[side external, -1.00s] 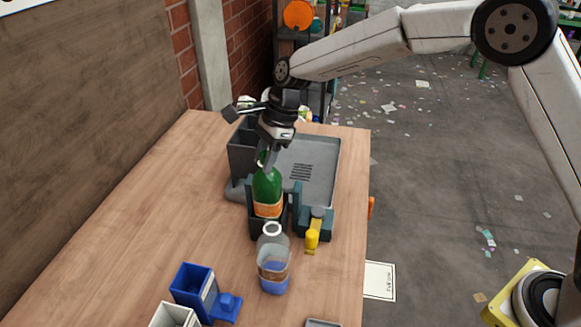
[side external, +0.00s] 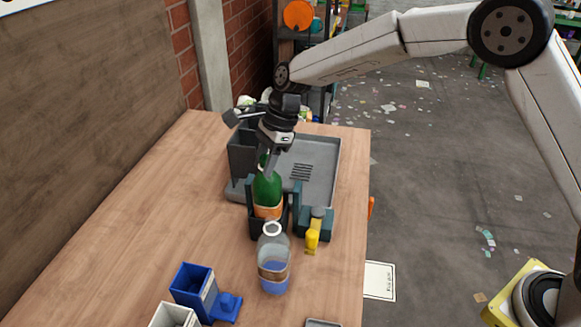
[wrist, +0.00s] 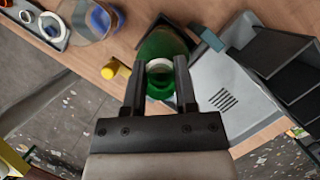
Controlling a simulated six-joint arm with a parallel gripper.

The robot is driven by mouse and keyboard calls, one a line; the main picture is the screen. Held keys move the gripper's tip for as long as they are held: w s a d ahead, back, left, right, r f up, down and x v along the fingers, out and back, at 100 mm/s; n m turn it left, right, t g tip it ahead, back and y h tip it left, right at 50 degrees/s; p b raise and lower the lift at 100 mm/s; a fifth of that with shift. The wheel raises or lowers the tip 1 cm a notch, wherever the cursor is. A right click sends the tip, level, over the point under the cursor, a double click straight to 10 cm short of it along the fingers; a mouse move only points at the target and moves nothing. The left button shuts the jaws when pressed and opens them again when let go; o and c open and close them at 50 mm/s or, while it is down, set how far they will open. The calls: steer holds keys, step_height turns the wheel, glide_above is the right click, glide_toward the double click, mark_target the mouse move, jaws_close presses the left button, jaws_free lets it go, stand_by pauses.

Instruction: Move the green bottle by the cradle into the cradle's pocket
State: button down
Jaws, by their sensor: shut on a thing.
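The green bottle (side external: 267,190) with an orange label stands upright in the pocket of the dark teal cradle (side external: 296,205). The cradle's walls rise on both sides of it and hide its lower end. My gripper (side external: 266,163) is above the bottle with its fingers at the neck, shut on it. In the wrist view, the two fingers of my gripper (wrist: 160,68) lie either side of the neck of the green bottle (wrist: 162,46). Whether the bottle's base touches the pocket floor is hidden.
A clear bottle with blue contents (side external: 273,262) stands just in front of the cradle. A yellow item (side external: 313,236) is at the cradle's right. A grey tray (side external: 325,165) and dark bin (side external: 241,155) lie behind. A blue holder (side external: 193,287) is front left. The table's left is clear.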

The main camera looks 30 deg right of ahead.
steer(key=shift+f, duration=0.35)
steer(key=shift+c, duration=1.6)
jaws_free()
steer(key=shift+r, duration=0.1)
steer(key=shift+v, duration=3.85)
steer(key=s+d+f+n+t+h, duration=0.1)
steer(key=s+d+f+n+h, duration=0.1)
steer(key=s+d+f+n, duration=0.3)
steer(key=s+d+f+n+t+h, duration=0.1)
steer(key=s+d+f+n, duration=0.3)
steer(key=s+d+n, duration=0.9)
steer(key=s+h, duration=0.1)
steer(key=s, duration=0.4)
steer(key=shift+d+f+t, duration=0.2)
steer(key=shift+f+t, duration=0.1)
steer(key=shift+f, duration=0.05)
